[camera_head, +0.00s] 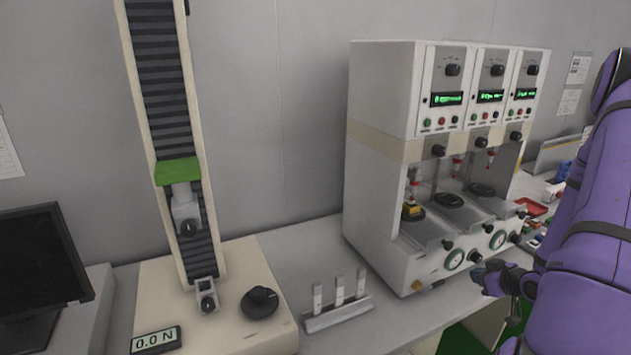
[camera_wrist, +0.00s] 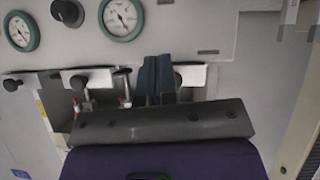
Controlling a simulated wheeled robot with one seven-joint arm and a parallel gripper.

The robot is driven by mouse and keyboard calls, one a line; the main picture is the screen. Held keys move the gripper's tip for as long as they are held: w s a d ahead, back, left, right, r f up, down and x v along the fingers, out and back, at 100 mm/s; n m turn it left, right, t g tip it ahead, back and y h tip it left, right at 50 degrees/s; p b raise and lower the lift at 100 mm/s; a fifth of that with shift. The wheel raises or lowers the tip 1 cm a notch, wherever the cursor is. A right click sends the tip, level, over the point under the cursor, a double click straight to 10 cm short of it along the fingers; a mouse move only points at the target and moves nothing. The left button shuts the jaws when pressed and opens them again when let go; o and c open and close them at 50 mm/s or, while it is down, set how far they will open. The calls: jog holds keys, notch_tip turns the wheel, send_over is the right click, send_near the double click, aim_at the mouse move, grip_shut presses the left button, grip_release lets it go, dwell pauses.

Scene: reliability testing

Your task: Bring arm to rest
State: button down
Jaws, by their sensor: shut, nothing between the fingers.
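My gripper (camera_head: 489,280) shows at the right of the head view, at the end of my purple arm. It hangs in front of the lower front edge of the white three-station test machine (camera_head: 385,172). In the wrist view my gripper (camera_wrist: 157,62) has its two dark fingers together, with nothing between them. Beyond the fingers, the wrist view shows the machine's front panel (camera_wrist: 175,25) with round gauges. I cannot tell the exact gap between my fingers and the machine.
A tall test stand (camera_head: 232,305) with a "0.0 N" display stands at the left. A small rack (camera_head: 337,315) with white sticks sits between it and the machine. A dark monitor (camera_head: 42,262) is at the far left. Small coloured items lie right of the machine.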

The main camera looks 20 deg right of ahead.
jog(key=w+a+r+g+h, duration=0.1)
jog(key=w+a+r+g, duration=0.15)
jog(key=r, duration=0.45)
jog(key=w+a+r+g+h, duration=0.1)
jog(key=w+r+h, duration=0.1)
jog(key=w+r, duration=0.35)
jog(key=s+a+r+h, duration=0.1)
jog(key=a+r, duration=0.3)
jog(key=r, duration=0.2)
jog(key=s+a+r, duration=0.1)
jog(key=a+r, duration=0.3)
jog(key=r, duration=0.3)
jog(key=s+a+r+y, duration=0.1)
jog(key=s+a+r, duration=0.3)
jog(key=s+a, duration=0.2)
jog(key=s+a+r+m+g+y, duration=0.1)
jog(key=s+a+r, duration=0.3)
jog(key=s+a, duration=0.3)
jog(key=s+a+r+g+y, duration=0.1)
jog(key=s+a+r, duration=0.3)
jog(key=s+a, duration=0.2)
jog(key=a, duration=0.2)
jog(key=shift+s+a+r+m+y, duration=0.15)
jog(key=shift+a+r+m+y, duration=0.15)
jog(key=shift+r+y, duration=0.1)
